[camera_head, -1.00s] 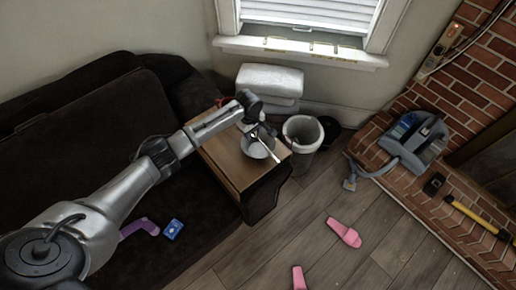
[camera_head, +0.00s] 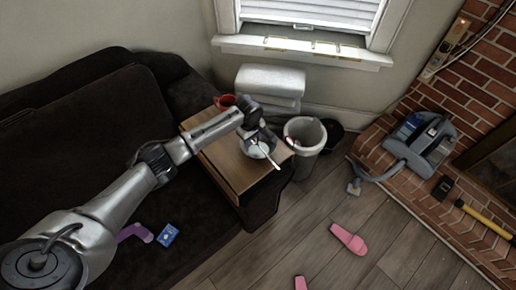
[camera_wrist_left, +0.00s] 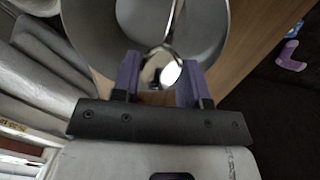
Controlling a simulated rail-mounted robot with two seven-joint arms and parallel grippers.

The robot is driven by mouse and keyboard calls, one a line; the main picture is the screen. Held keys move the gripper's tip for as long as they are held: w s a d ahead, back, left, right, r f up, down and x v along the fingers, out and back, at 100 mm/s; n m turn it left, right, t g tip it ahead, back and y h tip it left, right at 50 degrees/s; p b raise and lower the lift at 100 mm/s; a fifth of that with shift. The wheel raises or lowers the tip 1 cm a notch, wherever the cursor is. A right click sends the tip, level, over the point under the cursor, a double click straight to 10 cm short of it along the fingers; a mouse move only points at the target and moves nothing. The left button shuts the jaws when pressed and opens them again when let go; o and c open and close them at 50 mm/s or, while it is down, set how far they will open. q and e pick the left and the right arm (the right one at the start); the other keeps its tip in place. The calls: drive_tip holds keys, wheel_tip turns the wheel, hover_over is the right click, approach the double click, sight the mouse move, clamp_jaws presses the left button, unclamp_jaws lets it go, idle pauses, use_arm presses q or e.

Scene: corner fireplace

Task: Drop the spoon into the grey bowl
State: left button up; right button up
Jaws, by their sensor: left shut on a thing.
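The spoon (camera_head: 268,156) is a shiny metal spoon, held tilted over the grey bowl (camera_head: 252,151) on the small wooden side table. My left gripper (camera_head: 262,139) is shut on the spoon. In the left wrist view the gripper (camera_wrist_left: 160,82) has its purple fingers on either side of the spoon's rounded end (camera_wrist_left: 161,69), and the handle runs away over the bowl. The grey bowl (camera_wrist_left: 208,30) spreads behind the fingers there. I cannot tell whether the spoon touches the bowl. My right gripper is not in view.
The wooden side table (camera_head: 235,174) stands beside the dark sofa (camera_head: 75,130). A red mug (camera_head: 225,101) is at its back. A white bin (camera_head: 304,136) stands close to its right. Pink slippers (camera_head: 348,239) lie on the open floor.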

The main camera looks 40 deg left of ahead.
use_arm(q)
drive_tip(key=o, duration=1)
wheel_tip(320, 180, up, 14)
drive_tip(key=s+p, duration=0.1)
drive_tip(key=p, duration=0.4)
drive_tip(key=shift+a+f, duration=0.1)
